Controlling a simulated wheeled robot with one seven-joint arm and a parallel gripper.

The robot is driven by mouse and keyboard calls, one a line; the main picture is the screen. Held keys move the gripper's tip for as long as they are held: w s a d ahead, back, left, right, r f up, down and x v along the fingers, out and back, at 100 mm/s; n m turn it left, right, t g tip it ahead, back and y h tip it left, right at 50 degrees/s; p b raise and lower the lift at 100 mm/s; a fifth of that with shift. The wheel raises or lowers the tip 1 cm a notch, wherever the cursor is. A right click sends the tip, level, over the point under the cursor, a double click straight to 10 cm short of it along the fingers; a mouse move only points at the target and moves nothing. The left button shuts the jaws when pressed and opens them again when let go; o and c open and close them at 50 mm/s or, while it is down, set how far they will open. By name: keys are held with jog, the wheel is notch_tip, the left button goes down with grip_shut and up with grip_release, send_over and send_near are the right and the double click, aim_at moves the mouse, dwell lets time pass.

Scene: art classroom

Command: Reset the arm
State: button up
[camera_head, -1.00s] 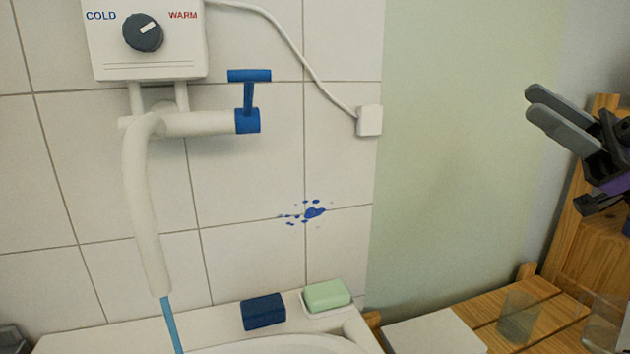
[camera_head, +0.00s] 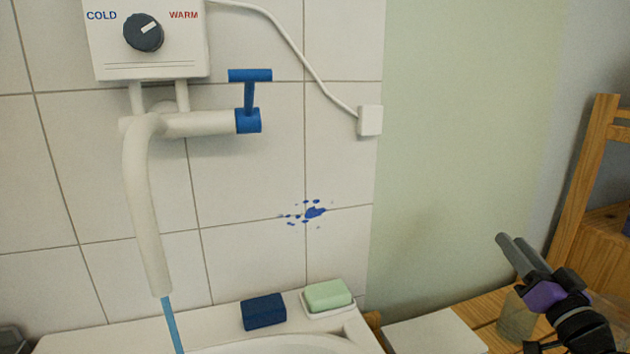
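My gripper (camera_head: 512,240) is at the lower right, with grey fingers pointing up and to the left and a purple band behind them. The two fingers lie side by side with a narrow gap between them, and nothing shows between them. It is in front of the pale green wall and the wooden table (camera_head: 485,310), apart from the tap and basin. Part of my arm runs out of the picture at the bottom right.
Water runs from the white tap (camera_head: 147,210) with a blue handle (camera_head: 249,75). A blue sponge (camera_head: 263,311) and green soap (camera_head: 327,295) sit on the basin's back ledge (camera_head: 110,340). A clear cup (camera_head: 515,318) stands behind my gripper. A wooden shelf (camera_head: 588,190) stands at right.

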jog(key=s+a+f+m+g+h, duration=0.1)
jog(key=s+a+f+h, duration=0.15)
jog(key=s+f, duration=0.5)
jog(key=s+a+f+m+g+h, duration=0.1)
jog(key=s+a+f+h, duration=0.15)
jog(key=s+f, duration=0.55)
jog(key=s+a+f+n+g+y, duration=0.15)
jog(key=s+a, duration=0.25)
jog(key=s, duration=0.7)
jog(key=s+a+f+n+g+y, duration=0.15)
jog(key=s+a, duration=0.25)
jog(key=s, duration=0.7)
jog(key=s+a+f+n+g+y, duration=0.15)
jog(key=s+a, duration=0.35)
jog(key=s, duration=0.6)
notch_tip(320, 180, up, 14)
jog(key=p, duration=1.4)
jog(key=shift+w+d+r+n+t+h+p, duration=0.15)
jog(key=shift+d+n+t+h+p, duration=0.05)
jog(key=shift+n+t+h+p, duration=0.2)
dwell(0.7)
